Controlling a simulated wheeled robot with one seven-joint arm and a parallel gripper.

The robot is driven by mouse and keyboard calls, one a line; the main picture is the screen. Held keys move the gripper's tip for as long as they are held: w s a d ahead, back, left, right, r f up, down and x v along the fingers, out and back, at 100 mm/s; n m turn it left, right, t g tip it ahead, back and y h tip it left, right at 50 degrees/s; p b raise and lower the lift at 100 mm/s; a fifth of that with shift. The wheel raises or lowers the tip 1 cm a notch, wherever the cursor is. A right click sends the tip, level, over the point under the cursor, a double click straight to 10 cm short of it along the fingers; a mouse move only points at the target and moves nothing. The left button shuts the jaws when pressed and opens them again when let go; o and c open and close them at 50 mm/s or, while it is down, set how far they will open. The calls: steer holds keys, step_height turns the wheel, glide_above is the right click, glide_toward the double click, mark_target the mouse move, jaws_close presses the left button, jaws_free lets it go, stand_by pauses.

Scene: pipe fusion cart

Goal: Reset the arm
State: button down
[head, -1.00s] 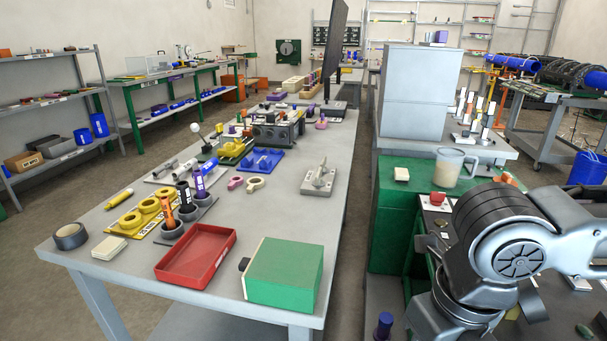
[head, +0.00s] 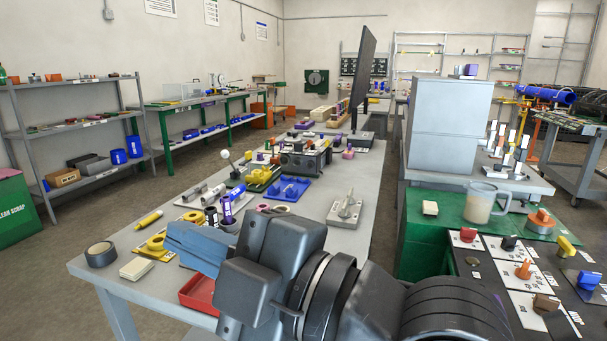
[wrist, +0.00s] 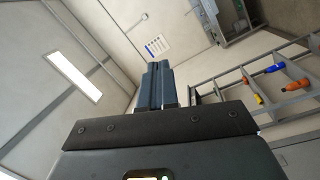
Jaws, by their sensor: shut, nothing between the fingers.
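My arm is folded across the bottom middle of the head view, close to the camera. My gripper (head: 190,245) points left over the front of the long grey table (head: 345,210), with its blue-grey fingers together. In the wrist view my gripper (wrist: 160,72) shows its two fingers side by side, shut, with nothing between them. That view looks at the wall, ceiling and a shelf, tilted. My arm and gripper hide part of the red tray (head: 198,293) and other things on the table's near end.
A tape roll (head: 101,254) and yellow rings (head: 156,242) lie near my gripper on the grey table. A tall monitor (head: 362,70) stands further back. A measuring jug (head: 480,203) stands on the green cabinet (head: 425,232) at right. Floor is clear left of the table.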

steer(key=s+d+f+m+t+h, duration=0.4)
steer(key=d+f+m+t+h, duration=0.9)
steer(key=m, duration=1)
steer(key=s+d+f+m+g+h, duration=0.1)
steer(key=s+d+f+g+h, duration=0.1)
steer(key=s+d+f, duration=0.3)
steer(key=s+d+f+m+g+h, duration=0.1)
steer(key=s+d+f+g, duration=0.3)
steer(key=s+d, duration=0.8)
steer(key=s+f, duration=0.2)
steer(key=s, duration=0.6)
steer(key=shift+d+f+m+h, duration=0.2)
steer(key=shift+d+m+h, duration=0.2)
steer(key=shift+s, duration=0.1)
